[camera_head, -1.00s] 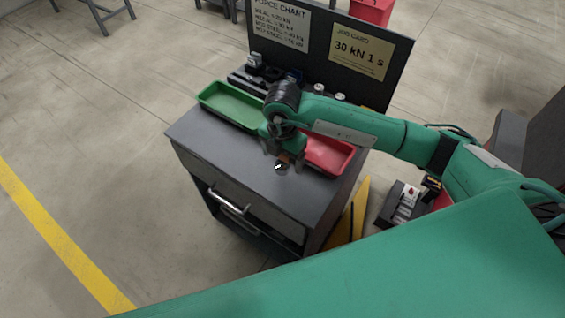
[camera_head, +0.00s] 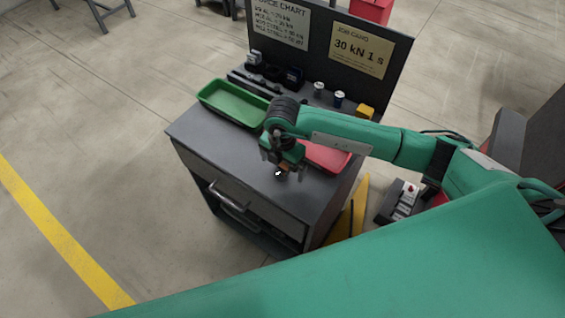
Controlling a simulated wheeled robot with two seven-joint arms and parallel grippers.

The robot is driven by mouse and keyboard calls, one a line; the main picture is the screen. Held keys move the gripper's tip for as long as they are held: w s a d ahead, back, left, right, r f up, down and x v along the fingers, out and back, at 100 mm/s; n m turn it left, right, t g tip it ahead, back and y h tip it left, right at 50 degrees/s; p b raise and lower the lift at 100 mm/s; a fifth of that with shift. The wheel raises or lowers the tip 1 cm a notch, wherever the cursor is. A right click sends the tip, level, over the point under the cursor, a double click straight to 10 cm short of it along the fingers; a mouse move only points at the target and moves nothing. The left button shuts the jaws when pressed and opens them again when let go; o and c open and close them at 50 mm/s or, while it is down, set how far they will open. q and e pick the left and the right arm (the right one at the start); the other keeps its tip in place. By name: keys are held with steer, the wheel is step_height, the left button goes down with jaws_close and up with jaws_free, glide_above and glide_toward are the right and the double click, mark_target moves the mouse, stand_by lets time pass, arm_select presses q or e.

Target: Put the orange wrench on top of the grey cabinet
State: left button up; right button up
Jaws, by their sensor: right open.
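The grey cabinet (camera_head: 210,147) stands in the middle of the view, with a flat dark top and a handled drawer in front. My right gripper (camera_head: 279,166) is over the front part of its top, fingers pointing down and open. No other wrench shows. My left gripper is out of view.
A green tray (camera_head: 232,103) lies on the cabinet top at left, and a red tray (camera_head: 325,158) lies right of my gripper, partly behind my arm. Small cans (camera_head: 338,98) and a yellow block (camera_head: 365,111) stand at the back before an upright sign panel (camera_head: 320,45). The top's front left is clear.

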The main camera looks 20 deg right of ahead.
steer(key=shift+r, duration=0.5)
step_height(320, 180, up, 11)
steer(key=shift+r+b, duration=0.2)
steer(key=shift+b, duration=1)
